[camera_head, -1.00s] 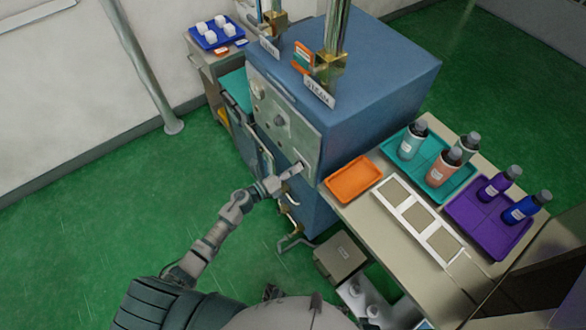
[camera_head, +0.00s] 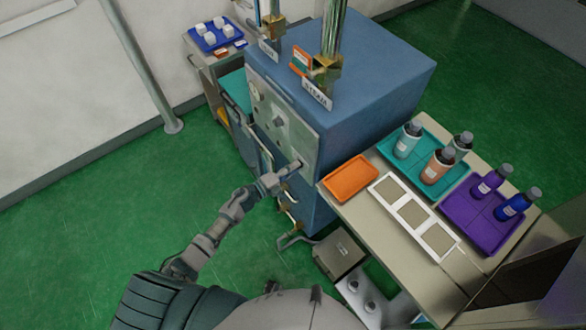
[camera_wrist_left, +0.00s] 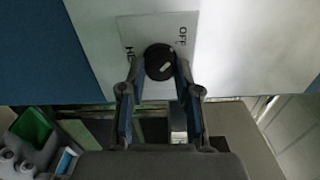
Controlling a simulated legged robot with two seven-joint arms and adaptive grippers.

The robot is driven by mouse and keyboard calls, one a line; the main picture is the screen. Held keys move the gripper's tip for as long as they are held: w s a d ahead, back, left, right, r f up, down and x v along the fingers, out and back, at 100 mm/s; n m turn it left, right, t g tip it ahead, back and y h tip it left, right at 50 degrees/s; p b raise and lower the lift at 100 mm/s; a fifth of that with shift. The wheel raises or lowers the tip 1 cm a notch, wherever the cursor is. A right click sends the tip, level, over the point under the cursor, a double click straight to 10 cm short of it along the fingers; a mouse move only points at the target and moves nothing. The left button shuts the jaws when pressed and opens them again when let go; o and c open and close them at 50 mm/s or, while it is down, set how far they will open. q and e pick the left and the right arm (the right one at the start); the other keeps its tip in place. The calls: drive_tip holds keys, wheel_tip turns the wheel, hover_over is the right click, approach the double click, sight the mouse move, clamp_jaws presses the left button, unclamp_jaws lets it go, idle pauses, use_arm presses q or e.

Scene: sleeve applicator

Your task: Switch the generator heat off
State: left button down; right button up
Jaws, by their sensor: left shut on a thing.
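The blue generator cabinet (camera_head: 375,85) stands in the middle of the head view, with a pale control panel (camera_head: 283,122) on its front. In the left wrist view, a round black knob (camera_wrist_left: 159,61) with a short white mark sits on a white label plate (camera_wrist_left: 128,28). "OFF" is printed on the plate to the right of the knob, and a partly hidden word starting "HE" to the left. The white mark slants up to the right. My left gripper (camera_wrist_left: 160,72) is shut on the knob, one finger on each side; it also shows at the panel's lower right in the head view (camera_head: 287,169).
A table right of the cabinet holds an orange tray (camera_head: 350,178), a white three-part frame (camera_head: 437,240), and teal (camera_head: 445,189) and purple (camera_head: 470,232) trays with bottles. Pipes and a grey box (camera_head: 339,254) are below the panel. Green floor (camera_head: 90,235) is clear at left.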

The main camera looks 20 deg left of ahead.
use_arm(q)
drive_tip(key=shift+w+a+r, duration=0.1)
drive_tip(key=shift+w+a, duration=0.05)
drive_tip(key=shift+a, duration=0.05)
drive_tip(key=c, duration=0.9)
unclamp_jaws()
drive_tip(key=shift+o, duration=0.4)
drive_tip(key=shift+f, duration=0.2)
drive_tip(key=v, duration=1.2)
drive_tip(key=shift+w+a+f, duration=0.1)
